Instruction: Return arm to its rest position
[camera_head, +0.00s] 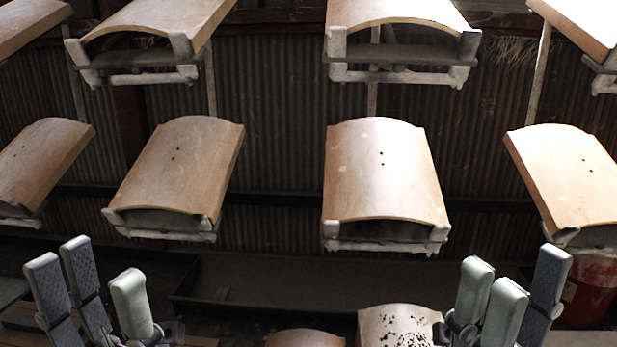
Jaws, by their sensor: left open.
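My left gripper (98,288) is at the lower left, with its grey fingers pointing up, spread apart and empty. My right gripper (516,292) is at the lower right, also pointing up with its fingers apart and nothing between them. Both are in front of and below the hanging tiles and touch none of them. Curved tan tiles hang in two rows on pale hangers; in the lower row are a middle-left tile (182,167), a middle-right tile (382,170) and a right tile (570,172). The arms behind the grippers are mostly out of frame.
A tile with dark spots (398,325) lies low beside my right gripper, with another tile (305,338) to its left. A long dark trough (290,278) runs behind. A red container (592,285) stands at the right. Free room lies between the grippers above the low tiles.

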